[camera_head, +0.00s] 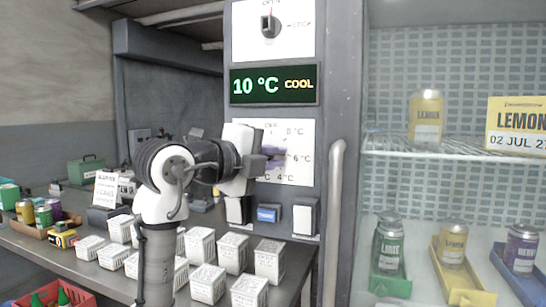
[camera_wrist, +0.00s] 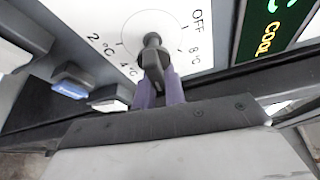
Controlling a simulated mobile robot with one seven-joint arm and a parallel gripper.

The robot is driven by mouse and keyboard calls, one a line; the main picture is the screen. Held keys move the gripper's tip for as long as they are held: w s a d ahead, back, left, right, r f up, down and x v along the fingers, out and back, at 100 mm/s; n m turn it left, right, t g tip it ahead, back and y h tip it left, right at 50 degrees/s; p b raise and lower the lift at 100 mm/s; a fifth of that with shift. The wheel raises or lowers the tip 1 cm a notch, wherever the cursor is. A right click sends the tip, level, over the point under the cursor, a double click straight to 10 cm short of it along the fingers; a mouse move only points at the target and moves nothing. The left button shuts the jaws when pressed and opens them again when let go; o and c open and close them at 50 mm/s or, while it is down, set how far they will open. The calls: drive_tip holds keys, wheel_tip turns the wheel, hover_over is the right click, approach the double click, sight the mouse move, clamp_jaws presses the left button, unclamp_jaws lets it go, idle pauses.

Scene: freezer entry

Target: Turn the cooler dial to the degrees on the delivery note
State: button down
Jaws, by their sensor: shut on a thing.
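The cooler dial is a black knob (camera_wrist: 153,58) on a white plate marked OFF, 8 °C, 4 °C and 2 °C in the wrist view. The plate (camera_head: 304,133) also shows in the head view, with 6 °C at its right; my gripper hides the knob there. My gripper's purple fingers (camera_wrist: 160,90) are shut on the knob; they also show in the head view (camera_head: 272,156). I cannot tell which mark the knob points to. The green display (camera_head: 274,85) above reads 10 °C COOL. A white printed card (camera_head: 105,189) stands on the counter; its text is too small to read.
A second knob (camera_head: 268,27) sits above the display. Rocker switches, one blue (camera_head: 267,214), lie below the dial. Several white crates (camera_head: 233,252) crowd the counter. A vertical handle (camera_head: 333,210) and a glass-fronted cooler with cans (camera_head: 426,116) are at right.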

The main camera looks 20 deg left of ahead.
drive_tip(key=shift+w+a+r, duration=0.1)
drive_tip(key=shift+a+r, duration=0.1)
drive_tip(key=shift+a, duration=0.05)
drive_tip(key=c, duration=1.5)
unclamp_jaws()
drive_tip(key=shift+o, duration=0.2)
drive_tip(key=shift+w+a+f, duration=0.1)
drive_tip(key=shift+w+f, duration=0.05)
drive_tip(key=shift+f, duration=0.05)
drive_tip(key=shift+s, duration=0.2)
drive_tip(key=b+v, duration=0.3)
drive_tip(key=v, duration=1)
drive_tip(key=shift+s+a, duration=0.15)
drive_tip(key=shift+s, duration=0.05)
